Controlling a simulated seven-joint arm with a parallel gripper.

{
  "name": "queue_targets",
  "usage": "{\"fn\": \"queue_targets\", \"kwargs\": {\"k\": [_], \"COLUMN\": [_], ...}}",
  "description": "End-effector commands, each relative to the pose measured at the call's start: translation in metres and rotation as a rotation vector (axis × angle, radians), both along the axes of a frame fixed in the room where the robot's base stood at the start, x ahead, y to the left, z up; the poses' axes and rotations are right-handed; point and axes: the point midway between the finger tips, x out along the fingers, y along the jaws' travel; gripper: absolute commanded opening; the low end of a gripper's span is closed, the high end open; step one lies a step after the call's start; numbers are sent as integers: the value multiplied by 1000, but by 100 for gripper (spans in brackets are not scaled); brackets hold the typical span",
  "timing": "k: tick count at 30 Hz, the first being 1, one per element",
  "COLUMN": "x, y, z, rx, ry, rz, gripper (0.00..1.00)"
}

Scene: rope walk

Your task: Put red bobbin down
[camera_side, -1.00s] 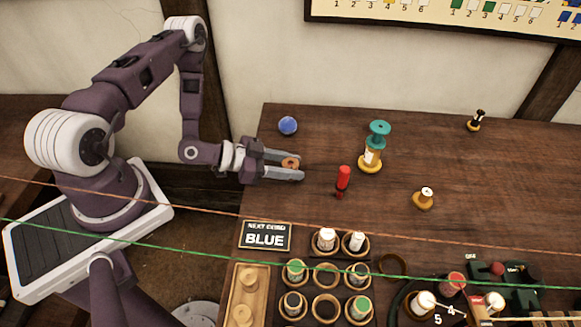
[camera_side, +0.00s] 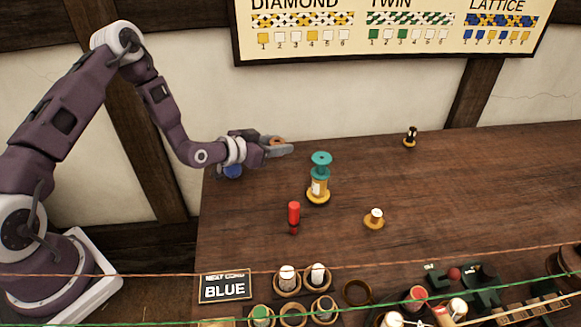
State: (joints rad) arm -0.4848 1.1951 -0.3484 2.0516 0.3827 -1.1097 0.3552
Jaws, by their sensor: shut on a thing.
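My gripper (camera_side: 279,147) is near the back left of the wooden table (camera_side: 480,190), up and left of the stacked teal-and-yellow bobbins. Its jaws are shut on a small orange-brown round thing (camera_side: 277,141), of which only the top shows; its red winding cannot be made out. Whether it touches the table is hard to tell. A red-topped thing (camera_side: 417,295) sits in the dark holder at the front right and may be another bobbin.
A blue ball (camera_side: 232,171) lies partly hidden below my gripper. A teal-and-yellow bobbin stack (camera_side: 319,180), a red-handled tool (camera_side: 294,213), a yellow bobbin (camera_side: 374,218) and a black one (camera_side: 410,137) stand about. Cords cross the front. The right back is clear.

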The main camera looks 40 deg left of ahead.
Motion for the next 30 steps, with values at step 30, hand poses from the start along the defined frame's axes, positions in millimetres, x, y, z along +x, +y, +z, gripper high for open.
{"fn": "queue_targets", "kwargs": {"k": [30], "x": [66], "y": [-10], "z": [-75], "rx": [3], "ry": [1], "rz": [193], "gripper": [0]}}
